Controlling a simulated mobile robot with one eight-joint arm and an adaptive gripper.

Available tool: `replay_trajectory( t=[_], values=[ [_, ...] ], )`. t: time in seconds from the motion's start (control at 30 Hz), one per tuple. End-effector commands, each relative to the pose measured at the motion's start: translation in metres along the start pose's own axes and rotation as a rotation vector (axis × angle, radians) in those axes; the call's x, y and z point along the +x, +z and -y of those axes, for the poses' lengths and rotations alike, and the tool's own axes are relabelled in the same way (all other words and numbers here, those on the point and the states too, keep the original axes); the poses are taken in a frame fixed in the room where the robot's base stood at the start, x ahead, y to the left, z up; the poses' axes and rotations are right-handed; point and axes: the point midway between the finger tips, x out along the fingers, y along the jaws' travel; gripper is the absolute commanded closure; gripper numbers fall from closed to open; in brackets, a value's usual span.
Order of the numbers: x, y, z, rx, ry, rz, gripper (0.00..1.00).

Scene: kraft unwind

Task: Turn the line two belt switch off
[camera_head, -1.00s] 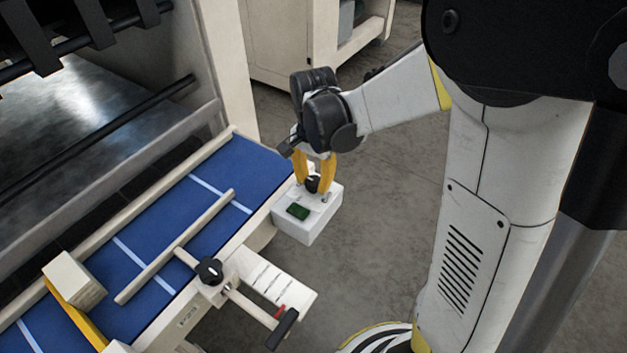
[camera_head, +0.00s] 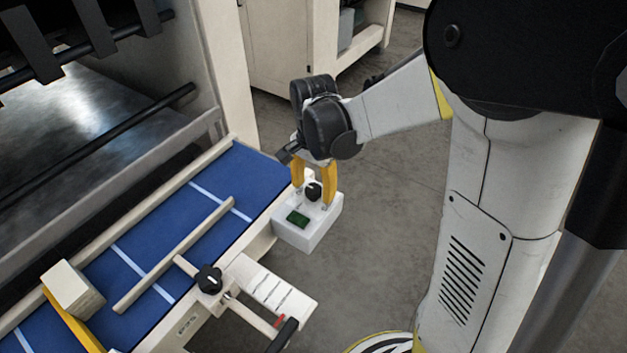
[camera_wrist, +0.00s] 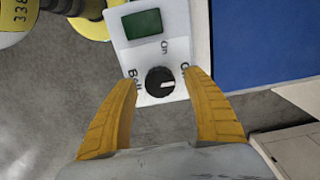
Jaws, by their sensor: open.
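The belt switch is a white box (camera_head: 305,232) at the right end of the blue conveyor, with a black rotary knob (camera_head: 313,190) and a green panel (camera_head: 298,218) on its top. In the wrist view the knob (camera_wrist: 160,82) has a white pointer mark, and printed lettering around it includes "On" and "Belt". The mark points towards the right side of the picture. My gripper (camera_head: 313,196) is open above the box, its yellow fingers on either side of the knob. In the wrist view gaps show between both fingers and the knob.
The blue conveyor belt (camera_head: 210,222) lies to the left, with a beige guide bar (camera_head: 175,255) across it. A black clamp knob (camera_head: 209,279) and a black-ended handle (camera_head: 283,335) stick out at its near edge. Grey floor (camera_head: 390,200) is open to the right.

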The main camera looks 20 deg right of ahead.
Motion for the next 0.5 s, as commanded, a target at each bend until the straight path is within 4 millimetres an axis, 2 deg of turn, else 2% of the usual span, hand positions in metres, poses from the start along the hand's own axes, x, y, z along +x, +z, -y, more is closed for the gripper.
replay_trajectory(
  t=[0.17, 0.5],
  values=[
    [-0.026, 0.0, -0.001, 0.0, 0.0, 0.0, 0.41],
    [-0.098, 0.0, -0.001, 0.0, 0.0, 0.0, 0.41]
  ],
)
